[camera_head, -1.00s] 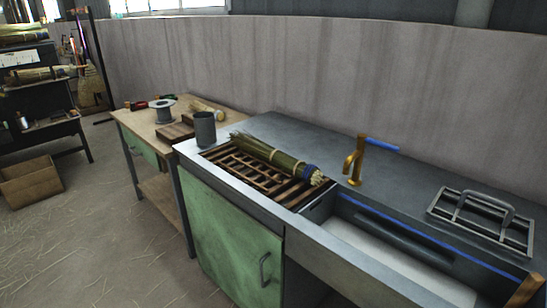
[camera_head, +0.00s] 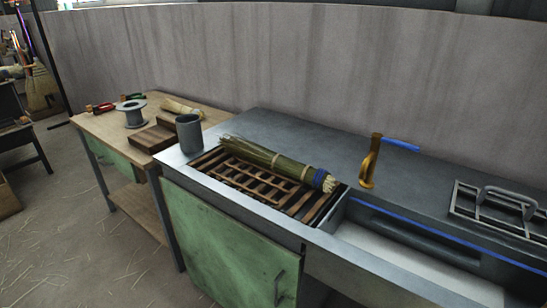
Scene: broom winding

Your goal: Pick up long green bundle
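The long green bundle (camera_head: 270,161) lies across the brown wooden slatted rack (camera_head: 233,180) on the metal sink counter. Its loose, brushy end points left toward the grey cup. Its right end has a blue band and pale cut stalk ends, close to the sink basin. Neither of my grippers is in view, and nothing touches the bundle from above.
A grey cup (camera_head: 189,133) stands left of the rack. A brass tap (camera_head: 371,160) with a blue lever, the sink basin (camera_head: 400,235) and a metal wire rack (camera_head: 493,210) are to the right. A wooden table (camera_head: 105,128) with a spool (camera_head: 133,112) adjoins left.

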